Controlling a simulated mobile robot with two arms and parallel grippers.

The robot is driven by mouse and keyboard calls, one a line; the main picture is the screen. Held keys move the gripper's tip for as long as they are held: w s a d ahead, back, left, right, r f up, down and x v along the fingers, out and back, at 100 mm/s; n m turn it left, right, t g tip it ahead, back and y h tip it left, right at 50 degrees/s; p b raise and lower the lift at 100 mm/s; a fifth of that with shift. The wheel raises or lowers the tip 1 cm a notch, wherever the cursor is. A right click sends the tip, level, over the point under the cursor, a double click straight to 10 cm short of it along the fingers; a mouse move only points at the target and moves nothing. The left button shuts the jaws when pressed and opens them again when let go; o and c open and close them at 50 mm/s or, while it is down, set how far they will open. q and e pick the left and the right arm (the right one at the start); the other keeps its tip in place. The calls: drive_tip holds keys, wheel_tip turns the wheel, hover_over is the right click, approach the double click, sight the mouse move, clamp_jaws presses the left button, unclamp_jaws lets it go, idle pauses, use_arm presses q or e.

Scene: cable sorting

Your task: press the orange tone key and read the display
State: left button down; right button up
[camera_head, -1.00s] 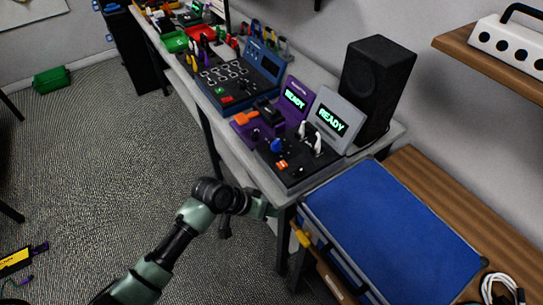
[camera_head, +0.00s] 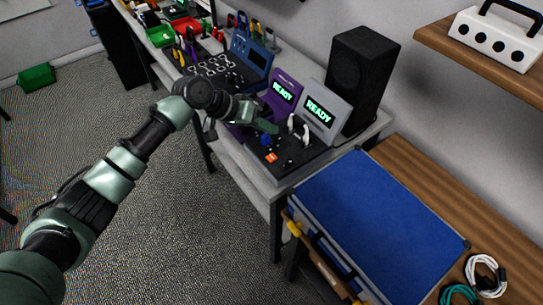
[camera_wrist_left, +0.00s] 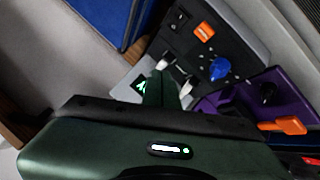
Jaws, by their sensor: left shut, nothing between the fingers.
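A square orange key (camera_head: 271,157) sits on the front of a black tester panel (camera_head: 290,172), beside a blue knob (camera_head: 266,139). The orange key also shows in the left wrist view (camera_wrist_left: 204,32). The grey display (camera_head: 319,109) behind that panel reads READY in green. A purple tester's display (camera_head: 283,91) also reads READY. My left gripper (camera_head: 274,128) is shut and empty above the panel, toward its purple-tester side and back from the orange key. In the left wrist view its fingertips (camera_wrist_left: 165,84) point near two white plugs (camera_wrist_left: 187,85). My right gripper is out of view.
A black speaker (camera_head: 353,72) stands behind the grey tester. A blue-topped case (camera_head: 380,215) lies to the right. In the left wrist view an orange piece (camera_wrist_left: 282,126) lies on the purple tester (camera_wrist_left: 265,92). A blue tester (camera_head: 250,52) is farther back.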

use_arm(q)
drive_tip(key=shift+f, duration=0.15)
drive_tip(key=b, duration=0.7)
hover_over(268, 158)
wheel_tip(268, 158, down, 7)
drive_tip(key=shift+r, duration=0.1)
drive_tip(key=shift+f, duration=0.9)
drive_tip(key=shift+f, duration=0.15)
idle(0.8)
drive_tip(key=shift+f, duration=0.25)
drive_tip(key=shift+f+b, duration=0.4)
drive_tip(key=shift+f, duration=0.05)
idle(0.8)
drive_tip(key=shift+r+p, duration=0.75)
drive_tip(key=shift+r, duration=0.05)
